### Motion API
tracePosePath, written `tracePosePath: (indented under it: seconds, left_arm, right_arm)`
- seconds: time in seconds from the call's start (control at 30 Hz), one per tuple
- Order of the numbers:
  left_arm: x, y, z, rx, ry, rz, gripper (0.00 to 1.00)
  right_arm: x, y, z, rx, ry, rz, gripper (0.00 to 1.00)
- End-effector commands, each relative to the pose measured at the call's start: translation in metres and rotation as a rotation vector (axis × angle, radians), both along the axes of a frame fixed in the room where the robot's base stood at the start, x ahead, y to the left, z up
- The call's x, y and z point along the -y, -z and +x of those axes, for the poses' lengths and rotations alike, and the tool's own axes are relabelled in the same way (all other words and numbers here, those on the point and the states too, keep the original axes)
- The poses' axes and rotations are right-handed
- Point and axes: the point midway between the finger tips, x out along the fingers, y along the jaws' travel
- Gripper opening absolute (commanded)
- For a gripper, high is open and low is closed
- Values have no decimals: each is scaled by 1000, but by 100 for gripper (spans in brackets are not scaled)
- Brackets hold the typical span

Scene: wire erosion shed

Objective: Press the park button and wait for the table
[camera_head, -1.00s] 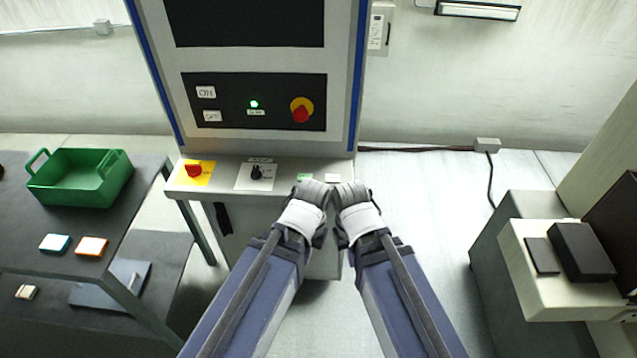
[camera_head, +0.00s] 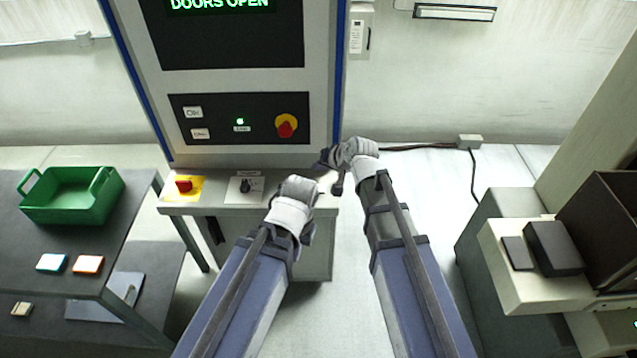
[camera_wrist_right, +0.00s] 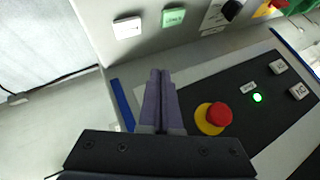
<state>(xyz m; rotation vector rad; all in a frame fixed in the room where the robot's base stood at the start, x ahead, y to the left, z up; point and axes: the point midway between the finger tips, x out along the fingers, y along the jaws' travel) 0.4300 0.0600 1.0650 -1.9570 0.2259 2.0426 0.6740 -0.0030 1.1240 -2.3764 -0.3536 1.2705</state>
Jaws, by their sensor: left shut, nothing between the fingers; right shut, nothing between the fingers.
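The machine console (camera_head: 325,90) stands ahead with a sloped front shelf (camera_head: 205,208). In the right wrist view the shelf carries a white button (camera_wrist_right: 127,27) and a green button (camera_wrist_right: 174,17); their lettering is too small to read, so I cannot tell which is the park button. My right gripper (camera_head: 327,160) is shut and empty above the shelf's right end; its closed fingers (camera_wrist_right: 158,82) show in the wrist view, apart from both buttons. My left gripper (camera_head: 298,186) is shut and empty, lower, over the shelf's right part, hiding some of it. The table is not identifiable.
The screen (camera_head: 232,35) reads "DOORS OPEN". The panel has a red emergency stop (camera_head: 287,127) and a lit green lamp (camera_head: 240,121). A red switch (camera_head: 184,186) and black knob (camera_head: 245,186) are on the shelf. A green crate (camera_head: 72,207) stands left; a cream unit (camera_head: 530,285) right.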

Motion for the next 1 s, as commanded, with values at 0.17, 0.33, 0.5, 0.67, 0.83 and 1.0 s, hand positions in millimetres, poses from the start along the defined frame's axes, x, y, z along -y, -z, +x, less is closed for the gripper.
tracePosePath:
  seconds: [0.17,0.33,0.5,0.67,0.83,1.0]
  left_arm:
    - [0,-3,0,0,0,0,0]
    - [0,-3,0,0,0,0,0]
    - [0,-2,0,0,0,0,0]
    - [0,4,0,0,1,0,0]
    - [0,19,0,0,4,1,0]
    - [0,42,0,0,6,1,0]
  right_arm:
    - [2,-10,14,28,32,38,0]
    - [2,-10,13,29,32,39,0]
    - [2,-9,13,29,31,38,0]
    - [2,-3,13,28,30,37,0]
    - [2,13,13,28,30,37,0]
    - [2,35,13,28,31,36,0]
